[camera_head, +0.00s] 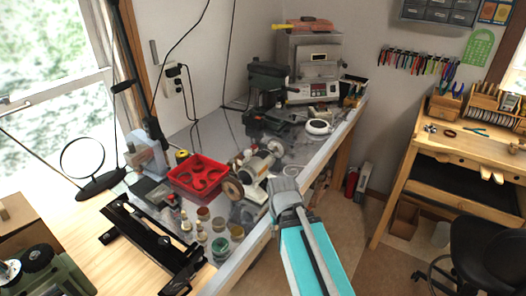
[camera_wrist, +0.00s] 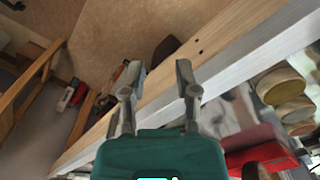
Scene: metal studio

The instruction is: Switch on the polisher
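The polisher (camera_head: 259,166) is a cream bench motor with a wheel at each end. It stands near the front edge of the grey-topped bench in the head view, beside a red tray (camera_head: 187,174). My gripper (camera_head: 283,184) is just right of the polisher in that view, at the bench's front edge. The wrist view shows my gripper (camera_wrist: 159,76) open, with two separated fingers and nothing between them. A red object (camera_wrist: 258,143) is partly hidden at lower right there; I cannot tell whether it belongs to the polisher. I cannot make out the polisher's switch.
Several small jars (camera_head: 220,247) stand on the bench left of my arm. A drill press (camera_head: 268,88) and a small kiln (camera_head: 311,67) stand farther back. A wooden workbench (camera_head: 465,147) and black stool (camera_head: 487,245) are at right. Open floor lies between the benches.

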